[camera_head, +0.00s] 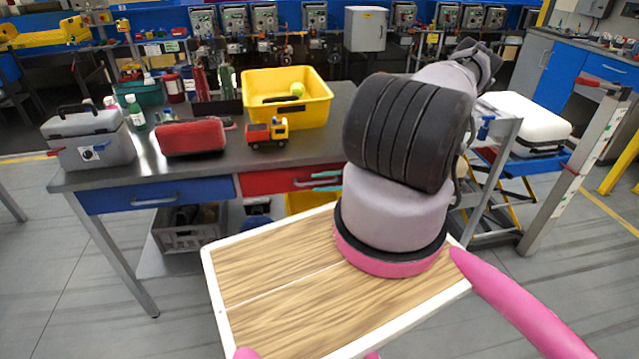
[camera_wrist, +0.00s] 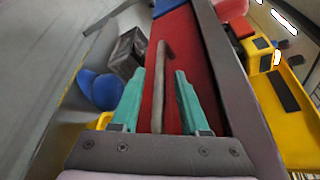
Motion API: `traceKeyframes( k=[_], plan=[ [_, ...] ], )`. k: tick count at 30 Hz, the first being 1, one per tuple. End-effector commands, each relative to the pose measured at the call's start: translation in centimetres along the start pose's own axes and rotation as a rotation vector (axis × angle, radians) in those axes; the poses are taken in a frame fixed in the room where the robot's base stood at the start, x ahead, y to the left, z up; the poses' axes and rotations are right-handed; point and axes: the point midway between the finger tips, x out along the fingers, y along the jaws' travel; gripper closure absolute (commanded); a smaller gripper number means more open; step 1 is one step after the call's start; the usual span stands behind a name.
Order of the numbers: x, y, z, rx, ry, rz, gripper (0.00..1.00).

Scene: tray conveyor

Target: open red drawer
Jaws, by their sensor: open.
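The red drawer (camera_head: 268,181) is under the table top, right of the blue drawer, and its front looks flush with the table. Its red front (camera_wrist: 175,50) fills the middle of the wrist view. The drawer's grey bar handle (camera_wrist: 161,70) runs lengthwise between my fingers in the wrist view. My gripper (camera_head: 328,181) is open, with teal fingers at the right part of the drawer front. In the wrist view, one finger of my gripper (camera_wrist: 159,74) is on each side of the handle, with gaps visible. My arm hides the drawer's right end in the head view.
The blue drawer (camera_head: 155,195) is left of the red one. On the table (camera_head: 215,150) stand a grey toolbox (camera_head: 88,140), a red case (camera_head: 190,138), a toy truck (camera_head: 267,133) and a yellow bin (camera_head: 287,112). A grey crate (camera_head: 190,235) is below.

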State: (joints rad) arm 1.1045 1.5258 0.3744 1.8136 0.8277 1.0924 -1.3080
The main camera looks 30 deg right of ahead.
Motion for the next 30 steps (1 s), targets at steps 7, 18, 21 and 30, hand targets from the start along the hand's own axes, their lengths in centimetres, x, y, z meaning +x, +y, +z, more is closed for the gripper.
traceKeyframes(
  k=[7, 18, 21, 30],
  plan=[
    [0.58, 0.02, 0.00, 0.001, 0.000, 0.000, 0.55],
    [0.54, 0.02, 0.00, 0.000, 0.000, 0.000, 1.00],
    [0.54, 0.03, 0.00, 0.000, 0.000, 0.001, 1.00],
    [0.52, 0.04, -0.01, 0.000, 0.000, 0.001, 1.00]
  ],
)
